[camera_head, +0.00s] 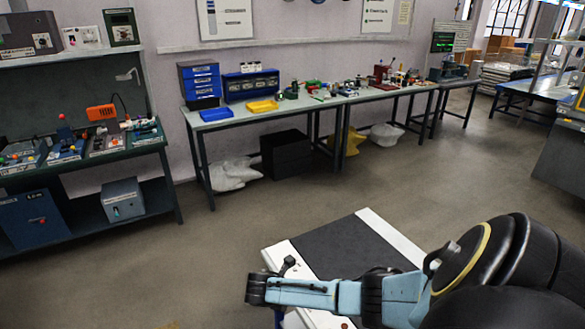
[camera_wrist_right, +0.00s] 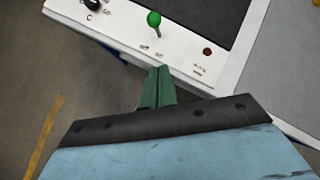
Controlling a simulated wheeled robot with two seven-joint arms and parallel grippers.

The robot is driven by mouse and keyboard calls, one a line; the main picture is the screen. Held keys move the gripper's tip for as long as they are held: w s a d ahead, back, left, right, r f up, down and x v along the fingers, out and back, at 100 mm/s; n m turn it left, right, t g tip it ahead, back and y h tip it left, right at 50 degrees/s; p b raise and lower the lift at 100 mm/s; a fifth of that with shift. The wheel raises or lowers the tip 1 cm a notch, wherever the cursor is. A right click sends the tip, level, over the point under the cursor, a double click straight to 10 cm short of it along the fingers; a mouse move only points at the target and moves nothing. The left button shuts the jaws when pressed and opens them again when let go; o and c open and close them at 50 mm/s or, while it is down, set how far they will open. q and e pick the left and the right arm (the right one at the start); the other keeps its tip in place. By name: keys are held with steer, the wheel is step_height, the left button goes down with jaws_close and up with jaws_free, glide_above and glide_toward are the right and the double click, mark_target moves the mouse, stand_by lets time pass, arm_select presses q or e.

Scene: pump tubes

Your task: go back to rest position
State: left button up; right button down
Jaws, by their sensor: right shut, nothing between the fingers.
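My right gripper (camera_wrist_right: 159,72) shows in the right wrist view as two green fingers pressed together with nothing between them. It points at the edge of a white panel that carries a green-tipped lever (camera_wrist_right: 153,19), a black knob (camera_wrist_right: 92,4) and a reddish-brown button (camera_wrist_right: 207,51). In the head view my right arm comes in from the lower right and lies across the near part of this white-edged unit with a dark top (camera_head: 345,245). My right fingers are hard to make out there. My left gripper is not in view. No tubes can be made out.
A dark workbench (camera_head: 90,160) with small devices stands at the left. A long pale bench (camera_head: 275,108) with blue drawers (camera_head: 199,82) and yellow tray (camera_head: 262,106) runs along the wall. The grey floor (camera_head: 140,270) left of the unit is clear.

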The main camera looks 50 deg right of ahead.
steer(key=shift+a+r, duration=0.3)
steer(key=shift+r, duration=0.1)
stand_by(0.3)
steer(key=s+a+f+m+y+b, duration=0.1)
steer(key=s+a+f+m+b, duration=0.3)
steer(key=f, duration=0.5)
steer(key=s+a+f+m+y+b, duration=0.2)
steer(key=s+f, duration=0.3)
steer(key=f, duration=0.4)
steer(key=s+a+f+m+y+b, duration=0.1)
steer(key=s+a+f+m+b, duration=0.25)
steer(key=f, duration=0.55)
steer(key=s+a+f+m+y+b, duration=0.1)
steer(key=s+a+f+m+b, duration=0.1)
steer(key=s+f, duration=0.3)
steer(key=s+a+f+m+y+b, duration=0.1)
steer(key=s+a+f+m+b, duration=0.2)
steer(key=s, duration=0.7)
steer(key=s+a+f+m+t+y+b, duration=0.1)
steer(key=s+a+f+m+b, duration=0.2)
steer(key=s+a+f+m, duration=0.2)
step_height(320, 180, down, 3)
steer(key=s, duration=0.3)
steer(key=shift+a+f+y, duration=0.2)
steer(key=shift+a+y, duration=0.05)
steer(key=shift+y, duration=0.05)
